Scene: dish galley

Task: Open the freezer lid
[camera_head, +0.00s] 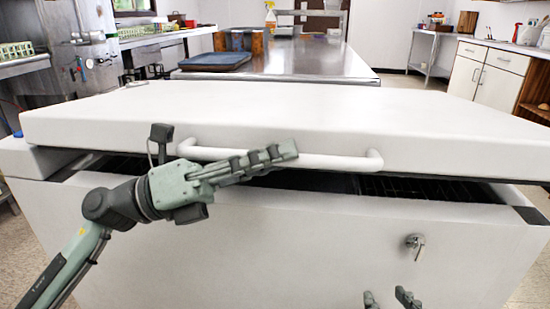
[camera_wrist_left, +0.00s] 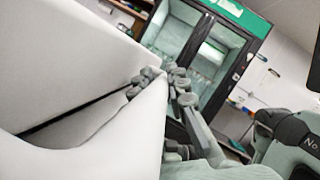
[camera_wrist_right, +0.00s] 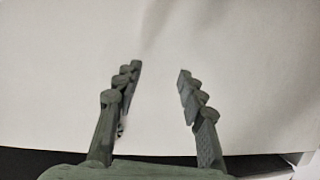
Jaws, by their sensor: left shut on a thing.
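The white freezer lid (camera_head: 300,115) is raised a little at the front, with a dark gap between it and the white freezer body (camera_head: 290,240). A white bar handle (camera_head: 335,160) runs along the lid's front edge. My left gripper (camera_head: 285,152) is at the left and middle part of the handle, shut on it. In the left wrist view the fingers (camera_wrist_left: 165,85) sit against the white lid and handle; their exact contact is partly hidden. My right gripper (camera_head: 388,300) shows only its fingertips low in front of the freezer. In the right wrist view its fingers (camera_wrist_right: 155,85) are apart and empty, facing a white surface.
A lock with a key (camera_head: 415,243) sticks out of the freezer front, just above my right fingertips. Behind the lid stands a steel table (camera_head: 310,58) with a blue tray (camera_head: 216,61). White cabinets (camera_head: 487,75) stand at the right. A glass-door fridge (camera_wrist_left: 205,50) shows in the left wrist view.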

